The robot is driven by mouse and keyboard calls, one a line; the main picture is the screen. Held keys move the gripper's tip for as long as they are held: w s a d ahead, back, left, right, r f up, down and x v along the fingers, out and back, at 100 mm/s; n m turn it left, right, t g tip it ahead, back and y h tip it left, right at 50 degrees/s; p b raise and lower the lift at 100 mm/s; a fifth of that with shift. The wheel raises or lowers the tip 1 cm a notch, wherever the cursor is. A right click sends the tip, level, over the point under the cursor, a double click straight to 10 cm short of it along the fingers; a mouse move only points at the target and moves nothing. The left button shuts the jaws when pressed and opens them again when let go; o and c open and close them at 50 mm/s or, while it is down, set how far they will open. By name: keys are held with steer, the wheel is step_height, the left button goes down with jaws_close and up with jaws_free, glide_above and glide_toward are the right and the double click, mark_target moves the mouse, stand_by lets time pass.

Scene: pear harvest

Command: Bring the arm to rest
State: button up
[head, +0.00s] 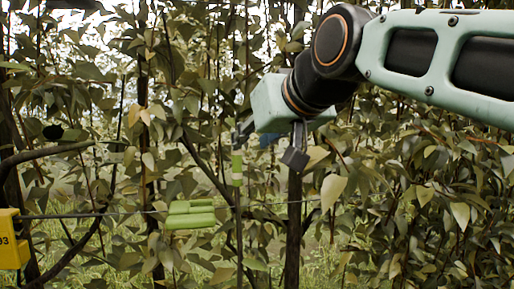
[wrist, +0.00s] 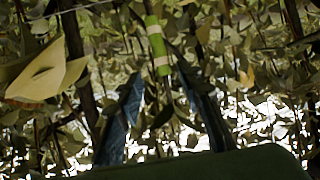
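My arm (head: 412,55) reaches in from the upper right of the head view, and its pale green wrist housing (head: 275,104) is in front of the foliage. My gripper (head: 243,132) is mostly hidden there behind the wrist. In the wrist view its two dark bluish fingers (wrist: 160,88) stand apart with nothing held between them, so it is open. A thin stake with green and pale bands (wrist: 157,43) shows beyond the fingertips; I cannot tell how far off. No pear can be made out in either view.
Dense leafy branches fill the background. A light green stacked piece (head: 190,213) is at the wire, lower left of the gripper. A yellow box marked 03 (head: 12,240) is at the left edge. A dark post (head: 294,225) stands below the wrist. A large pale leaf (wrist: 42,72) shows at left.

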steer(key=shift+s+d+r, duration=0.25)
steer(key=shift+s, duration=0.3)
steer(key=shift+f, duration=0.1)
steer(key=s+d+f+m+g+h, duration=0.1)
steer(key=s+d+f, duration=0.4)
steer(key=f, duration=0.7)
steer(key=s+d+f+m+g+h, duration=0.2)
steer(key=s+d+f, duration=0.4)
steer(key=f, duration=0.6)
steer(key=s+d+f+m+g+h, duration=0.2)
steer(key=s+d+f, duration=0.4)
steer(key=f, duration=0.6)
steer(key=shift+s+g+h, duration=0.35)
steer(key=shift+g+h, duration=0.15)
steer(key=shift+g, duration=0.1)
